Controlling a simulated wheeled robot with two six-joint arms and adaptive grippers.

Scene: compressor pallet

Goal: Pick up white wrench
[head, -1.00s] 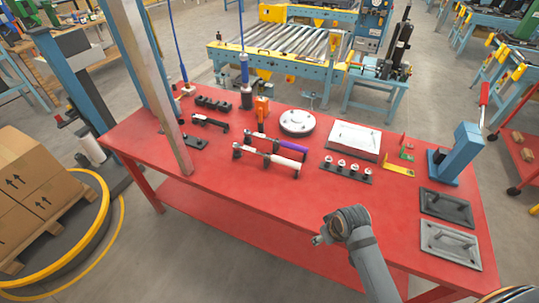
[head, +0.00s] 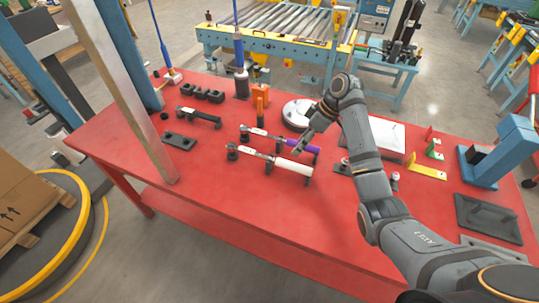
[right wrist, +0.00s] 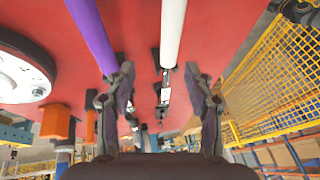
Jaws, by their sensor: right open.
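The white wrench (head: 294,167) lies raised on small black holders on the red table, its white handle pointing right. The purple wrench (head: 300,147) lies just behind it, nearly parallel. My right gripper (head: 307,146) is open and empty above the table, close to the handles. In the right wrist view, the white wrench's handle (right wrist: 173,32) runs between the lines of the fingers of my right gripper (right wrist: 160,85), nearer the right finger. The purple handle (right wrist: 92,36) lies by the left finger. I see no contact. My left gripper is not in view.
A round white disc part (head: 297,113) and a white plate (head: 378,138) stand behind and to the right, partly hidden by my arm. A black wrench (head: 198,117) lies on holders at the left. A grey post (head: 122,85) rises left. The front of the table (head: 230,205) is clear.

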